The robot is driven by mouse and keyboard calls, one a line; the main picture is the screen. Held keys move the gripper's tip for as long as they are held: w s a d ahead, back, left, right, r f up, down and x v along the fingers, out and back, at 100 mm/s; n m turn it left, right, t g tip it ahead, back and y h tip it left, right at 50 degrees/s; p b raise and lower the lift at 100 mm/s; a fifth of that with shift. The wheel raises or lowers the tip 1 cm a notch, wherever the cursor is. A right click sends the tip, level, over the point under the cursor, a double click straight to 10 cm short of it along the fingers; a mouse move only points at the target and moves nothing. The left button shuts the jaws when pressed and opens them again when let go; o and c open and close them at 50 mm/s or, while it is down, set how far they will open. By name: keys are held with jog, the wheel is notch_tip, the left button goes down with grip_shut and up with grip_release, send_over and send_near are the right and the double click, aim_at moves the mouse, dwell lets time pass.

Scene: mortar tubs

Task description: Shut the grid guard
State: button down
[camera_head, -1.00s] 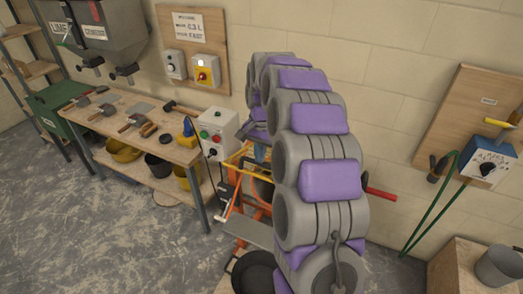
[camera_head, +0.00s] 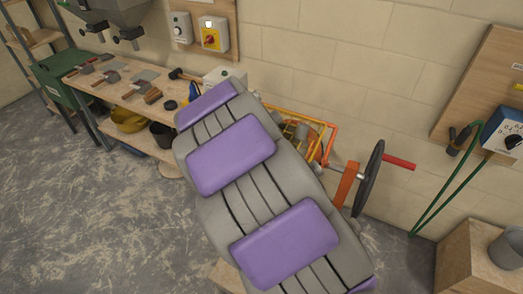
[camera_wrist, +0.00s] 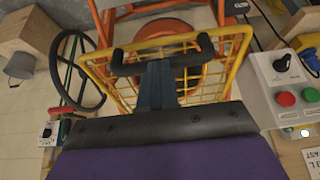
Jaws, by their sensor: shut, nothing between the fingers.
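The grid guard (camera_wrist: 103,78) is a yellow wire grid in the wrist view, in front of an orange round part (camera_wrist: 180,72). A black bar handle (camera_wrist: 132,63) with two bent ends runs across the guard's middle. My gripper (camera_wrist: 161,72) is shut with nothing between its fingers; its tips are at the handle, and I cannot tell whether they touch it. In the head view the guard (camera_head: 308,128) shows partly behind my arm, by an orange frame (camera_head: 331,145). My gripper is hidden there. I cannot tell how far the guard is tilted.
A black handwheel (camera_head: 369,180) stands right of the guard in the head view. A control box (camera_wrist: 285,85) with green and red buttons is close by in the wrist view. A workbench (camera_head: 110,105) with tools stands left, and a wooden stand (camera_head: 462,265) with a bucket stands right.

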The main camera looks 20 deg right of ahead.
jog(key=shift+t+h, duration=0.4)
jog(key=shift+h, duration=0.1)
jog(key=f+b, duration=0.2)
jog(key=f, duration=0.2)
jog(key=w+d+f+b, duration=0.1)
jog(key=f, duration=0.4)
jog(key=f+b, duration=0.2)
jog(key=f, duration=0.2)
jog(key=shift+w+d+f+b, duration=0.15)
jog(key=shift+d+b, duration=0.15)
jog(key=shift+f, duration=0.25)
